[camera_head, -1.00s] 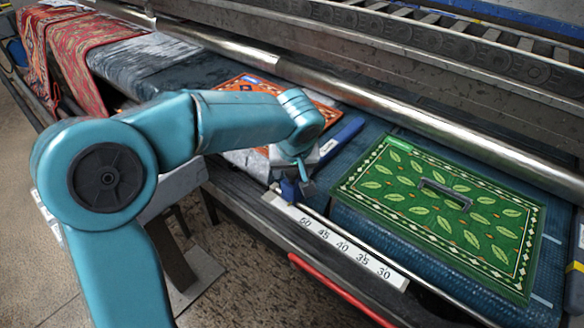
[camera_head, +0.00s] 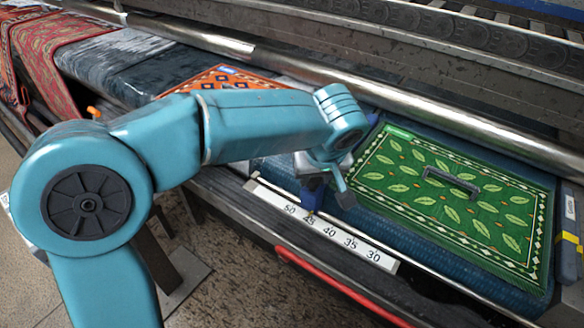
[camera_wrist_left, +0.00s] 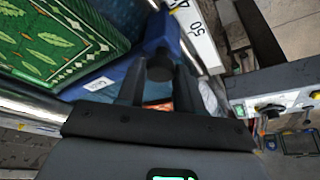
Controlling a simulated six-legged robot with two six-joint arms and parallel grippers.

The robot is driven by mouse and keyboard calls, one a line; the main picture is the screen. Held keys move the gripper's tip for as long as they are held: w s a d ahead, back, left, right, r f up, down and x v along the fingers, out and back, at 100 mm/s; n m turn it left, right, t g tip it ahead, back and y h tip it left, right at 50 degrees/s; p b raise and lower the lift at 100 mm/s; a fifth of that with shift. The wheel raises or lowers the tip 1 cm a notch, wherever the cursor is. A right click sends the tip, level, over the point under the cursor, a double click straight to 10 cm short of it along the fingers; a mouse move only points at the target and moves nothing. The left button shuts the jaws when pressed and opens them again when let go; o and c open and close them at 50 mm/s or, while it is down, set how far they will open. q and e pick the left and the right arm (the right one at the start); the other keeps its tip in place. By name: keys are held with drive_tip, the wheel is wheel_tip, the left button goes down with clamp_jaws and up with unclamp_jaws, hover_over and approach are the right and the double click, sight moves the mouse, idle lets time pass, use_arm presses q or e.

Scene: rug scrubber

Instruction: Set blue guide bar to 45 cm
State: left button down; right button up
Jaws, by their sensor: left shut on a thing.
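The blue guide bar shows in the head view as a blue end block (camera_head: 312,196) at the scale edge; my left arm hides most of its length. My left gripper (camera_head: 331,187) is shut on the bar's dark knob (camera_wrist_left: 160,68), seen between the fingers in the wrist view. The blue block (camera_wrist_left: 162,32) fills the space beyond the knob there. The white scale strip (camera_head: 345,243) carries marks from 50 at left to 30 at right. In the head view, the block's lower end is just above the 45 mark. My right gripper is not in view.
A green leaf-patterned rug (camera_head: 400,190) with a dark handle (camera_head: 452,184) lies right of the bar. A long metal roller (camera_head: 440,105) runs behind it. A red rail (camera_head: 335,285) runs along the front. An orange rug (camera_head: 225,78) and other rugs lie at left.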

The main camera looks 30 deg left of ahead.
use_arm(q)
drive_tip(key=shift+d, duration=0.3)
drive_tip(key=c, duration=0.8)
unclamp_jaws()
drive_tip(key=shift+o, duration=0.2)
drive_tip(key=shift+r, duration=0.1)
drive_tip(key=p+v, duration=0.2)
drive_tip(key=v, duration=1.4)
drive_tip(key=shift+s+d, duration=0.1)
